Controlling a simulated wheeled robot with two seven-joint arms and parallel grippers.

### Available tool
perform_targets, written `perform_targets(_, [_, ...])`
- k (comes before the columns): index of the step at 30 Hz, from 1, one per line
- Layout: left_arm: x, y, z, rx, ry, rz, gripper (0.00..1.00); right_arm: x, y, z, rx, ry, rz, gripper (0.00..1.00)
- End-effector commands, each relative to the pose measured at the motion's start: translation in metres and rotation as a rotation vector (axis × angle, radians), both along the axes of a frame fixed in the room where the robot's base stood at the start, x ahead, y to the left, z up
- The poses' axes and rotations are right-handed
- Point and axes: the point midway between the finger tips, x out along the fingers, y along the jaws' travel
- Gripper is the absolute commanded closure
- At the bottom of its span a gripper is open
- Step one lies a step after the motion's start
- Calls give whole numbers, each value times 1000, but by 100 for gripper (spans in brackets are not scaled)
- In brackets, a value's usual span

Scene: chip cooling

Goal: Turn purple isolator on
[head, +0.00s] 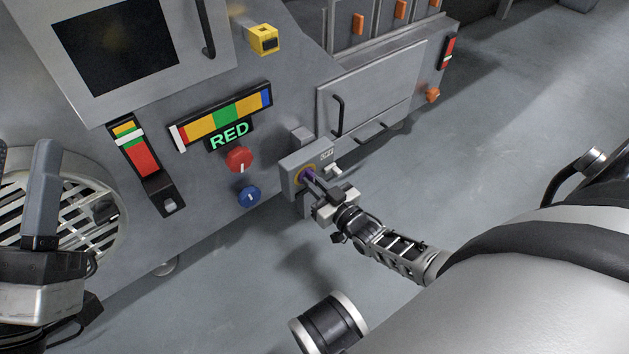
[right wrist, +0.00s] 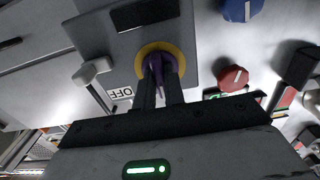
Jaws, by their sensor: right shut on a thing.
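The purple isolator (head: 312,175) is a purple rotary handle in a yellow ring on a grey box (head: 291,165) at the machine's lower edge. It also shows in the right wrist view (right wrist: 158,60). My right gripper (head: 316,180) is shut on the purple handle, its two dark fingers on either side of it. A white OFF label (head: 327,155) is on the box, and it reads OFF in the right wrist view (right wrist: 119,93). My left gripper (head: 22,195) is at the left edge of the head view, partly cut off, away from the isolator, its fingers apart.
A red knob (head: 239,159) and a blue knob (head: 249,196) sit left of the isolator, below a sign reading RED (head: 229,135). A small grey lever (head: 333,171) is close beside the isolator. A round vent (head: 100,205) is near my left gripper. The floor in front is clear.

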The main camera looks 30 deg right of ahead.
Motion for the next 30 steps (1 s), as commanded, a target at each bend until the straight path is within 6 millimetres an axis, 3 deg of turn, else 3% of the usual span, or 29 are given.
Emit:
perform_targets(17, [0, 0, 0, -4, 2, 0, 64, -2, 1, -2, -33, 1, 2, 100])
perform_targets(18, [0, 0, 0, -4, 2, 0, 64, -2, 1, -2, -33, 1, 2, 81])
perform_targets(20, [0, 0, 0, -4, 2, 0, 64, -2, 1, -2, -33, 1, 2, 67])
perform_targets(30, [0, 0, 1, -5, 2, -1, 64, -2, 0, 0, -30, 0, 1, 67])
